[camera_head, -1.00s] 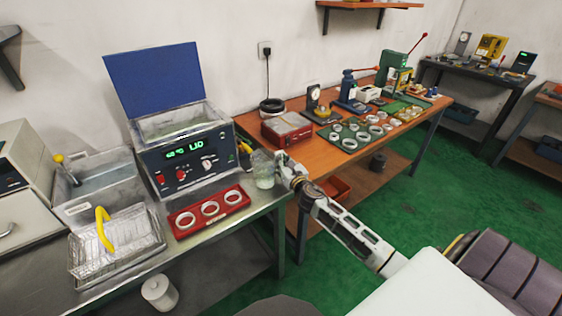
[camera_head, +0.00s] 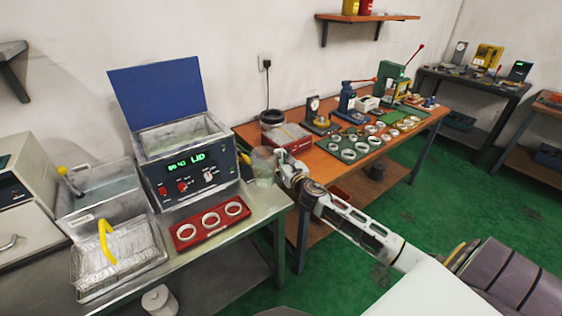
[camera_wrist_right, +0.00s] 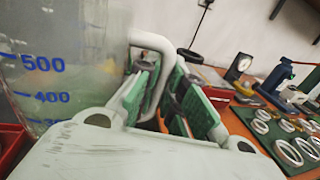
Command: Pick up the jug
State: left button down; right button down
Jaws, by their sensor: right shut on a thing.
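The clear jug (camera_head: 263,166) is over the right end of the steel bench, beside the heater box, and looks slightly tilted. In the right wrist view the jug (camera_wrist_right: 60,75) fills the left side, with blue volume marks and a pale handle (camera_wrist_right: 158,42). My right gripper (camera_head: 283,163) reaches in from the right. In the wrist view its green-padded fingers (camera_wrist_right: 168,95) are on either side of the handle, shut on it. Whether the jug's base is clear of the bench is hard to see. My left gripper is not in view.
The heater box (camera_head: 187,165) with its blue lid open stands left of the jug. A red tray (camera_head: 185,236) with white rings lies in front of it. A wire basket (camera_head: 88,268) is further left. The wooden bench (camera_head: 318,160) with a red box (camera_head: 286,138) is close behind the gripper.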

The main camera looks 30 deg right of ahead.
jog(key=shift+r, duration=1.15)
jog(key=shift+p, duration=0.3)
